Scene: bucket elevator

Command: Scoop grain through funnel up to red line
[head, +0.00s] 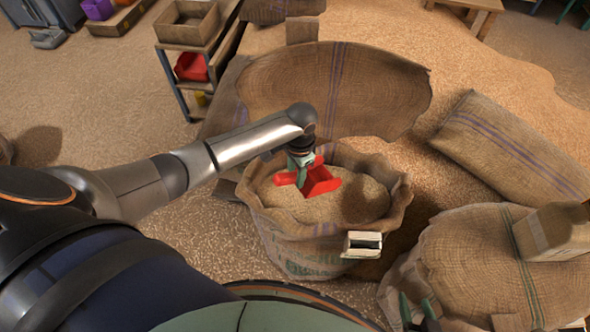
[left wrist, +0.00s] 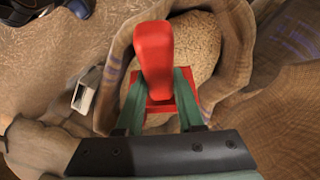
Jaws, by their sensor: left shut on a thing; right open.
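A red scoop (head: 318,182) is in an open burlap sack (head: 300,232) of loose grain (head: 362,200), resting at the grain surface. My left gripper (head: 299,166) is shut on the scoop above the grain. In the left wrist view, the green fingers of my left gripper (left wrist: 160,98) stand on both sides of the red scoop (left wrist: 155,55), whose handle points away; the grain (left wrist: 197,42) lies behind. I cannot make out a funnel or red line.
A small pale box-like piece (head: 363,244) sits at the sack's front rim. A full sack (head: 510,262) with a cardboard box (head: 556,230) is at the right. Another sack (head: 512,145) lies behind. A shelf (head: 190,60) stands at the upper left. Grain covers the floor behind.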

